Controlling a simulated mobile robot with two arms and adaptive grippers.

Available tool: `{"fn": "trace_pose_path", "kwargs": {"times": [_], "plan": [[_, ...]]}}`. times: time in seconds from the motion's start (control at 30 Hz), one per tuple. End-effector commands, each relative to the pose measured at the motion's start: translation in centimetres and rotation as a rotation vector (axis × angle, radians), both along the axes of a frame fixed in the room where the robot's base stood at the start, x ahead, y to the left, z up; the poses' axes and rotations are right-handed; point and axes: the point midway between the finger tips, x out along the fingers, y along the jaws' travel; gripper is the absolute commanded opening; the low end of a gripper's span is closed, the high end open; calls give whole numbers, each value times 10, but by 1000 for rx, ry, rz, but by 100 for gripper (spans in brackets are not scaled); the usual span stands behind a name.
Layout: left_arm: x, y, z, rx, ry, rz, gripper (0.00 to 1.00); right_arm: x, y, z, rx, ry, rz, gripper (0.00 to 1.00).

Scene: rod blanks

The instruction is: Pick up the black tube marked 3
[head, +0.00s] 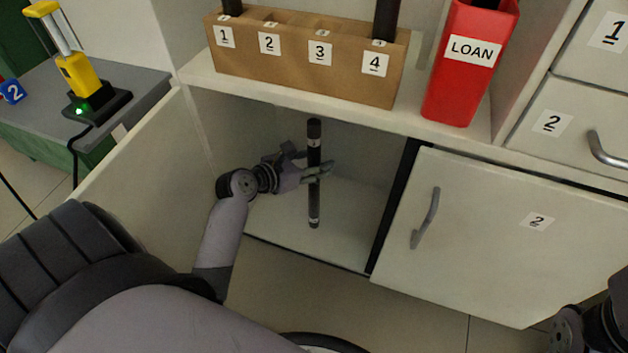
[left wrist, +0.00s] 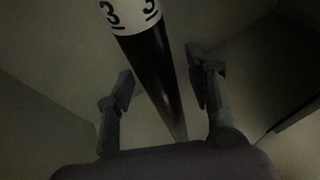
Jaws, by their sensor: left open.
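A black tube (head: 314,203) stands upright inside the open lower compartment (head: 350,222) in the head view. In the left wrist view the tube (left wrist: 157,62) has a white band marked 3 near the top of the picture. My left gripper (head: 316,172) reaches into the compartment from the left. It is open, with one finger on each side of the tube, and gaps show between tube and fingers in the wrist view. My right gripper (head: 580,335) shows only in part at the lower right corner, and its fingers cannot be made out.
A brown rack (head: 290,75) numbered 1 to 4 stands on the shelf above, with black tubes at 1 and 4. A red LOAN bin (head: 462,90) is beside it. A door (head: 500,225) marked 2 borders the compartment on the right. A yellow device (head: 80,75) stands at left.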

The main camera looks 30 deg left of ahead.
Motion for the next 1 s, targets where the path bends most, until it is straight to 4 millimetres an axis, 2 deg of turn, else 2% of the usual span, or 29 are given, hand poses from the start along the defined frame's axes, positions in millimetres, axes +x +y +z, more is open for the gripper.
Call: {"fn": "trace_pose_path", "kwargs": {"times": [0.07, 0.73, 1.0], "plan": [[0, 0, 0, 0, 0, 0, 45, 0, 0, 0, 0, 0, 0, 30], [0, 0, 0, 0, 0, 0, 1, 0, 0, 0, 0, -1, 1, 30], [-1, 0, 0, 0, 0, 0, 0, 0, 0, 0, 0, 0, 1, 30]]}}
